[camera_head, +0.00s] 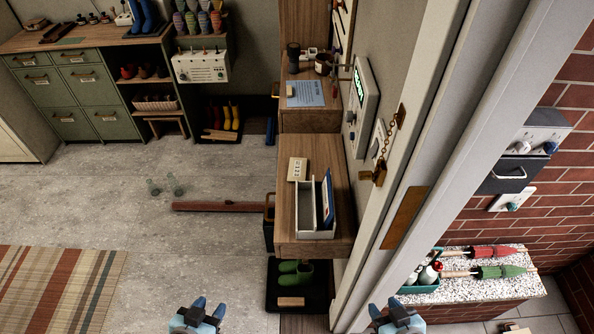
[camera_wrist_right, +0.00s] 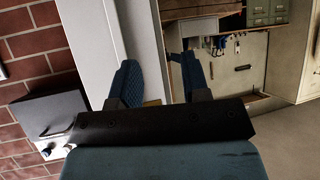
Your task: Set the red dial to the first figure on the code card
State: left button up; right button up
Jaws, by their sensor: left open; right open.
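I cannot make out a red dial in either view. A pale blue printed sheet (camera_head: 305,93) lies on the upper wooden bench; its text is too small to read, and I cannot tell if it is the code card. My left gripper (camera_head: 198,312) is open and empty at the bottom of the head view, over the floor. My right gripper (camera_head: 397,314) is open and empty at the bottom, near the door frame. In the right wrist view its two blue fingers (camera_wrist_right: 160,85) are apart with nothing between them.
A white wall panel (camera_head: 361,96) has a green display. The door frame (camera_head: 408,150) stands right of the wooden bench (camera_head: 325,150). A grey box (camera_head: 530,140) with knobs and a small plate (camera_head: 511,199) with a teal knob are on the brick wall.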

jog(key=shift+o, duration=0.2)
jog(key=shift+o, duration=1.1)
jog(key=w+d+r+n+t+h+b, duration=0.1)
jog(key=w+d+r+n+t+b, duration=0.25)
jog(key=d, duration=0.65)
jog(key=w+d+r+t+b, duration=0.2)
jog(key=w+d+r, duration=0.3)
jog(key=d, duration=0.6)
jog(key=w+d+r+n+t+y+b, duration=0.1)
jog(key=w+d+r+n+t+y, duration=0.1)
jog(key=d+r+n, duration=0.3)
jog(key=w+d+r+n+t+y+b, duration=0.1)
jog(key=w+d+r+t+y, duration=0.15)
jog(key=r, duration=0.45)
jog(key=d+f+p+x, duration=0.1)
jog(key=p+x, duration=0.2)
jog(key=x, duration=1)
jog(key=shift+w+r+g+h, duration=0.15)
jog(key=shift+w+g+h, duration=0.15)
jog(key=shift+w+h, duration=0.25)
